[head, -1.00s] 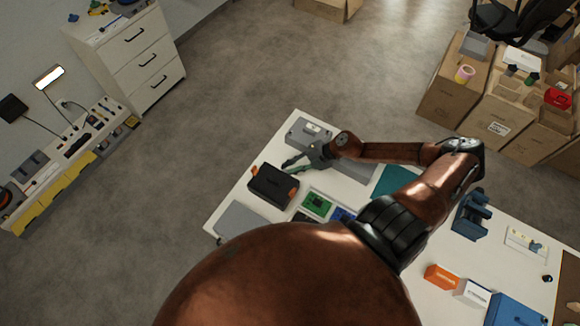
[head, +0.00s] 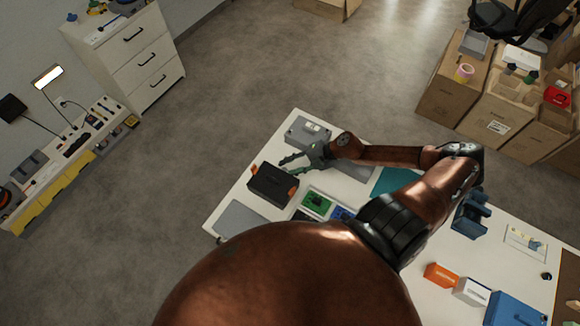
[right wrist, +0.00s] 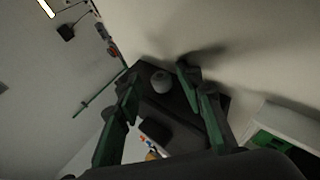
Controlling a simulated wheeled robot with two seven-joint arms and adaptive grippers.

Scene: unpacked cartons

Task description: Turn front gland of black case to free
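The black case (head: 272,185) lies on the white table in the head view, with orange parts at two of its corners. My right gripper (head: 285,165) is just beyond the case's upper right side, its green-and-dark fingers apart. In the right wrist view the fingers of my right gripper (right wrist: 157,74) are spread wide. Between them shows a dark body (right wrist: 185,103) with a round grey knob (right wrist: 162,81), which looks like a gland. The fingers do not visibly close on the knob. Whether they touch the case is unclear. My left gripper is not in view.
A grey box (head: 308,130) stands close behind my right gripper on the table (head: 225,205). A green board (head: 316,202) lies right of the case, and a grey flat panel (head: 242,218) lies in front. Cartons (head: 450,85) stand beyond the table.

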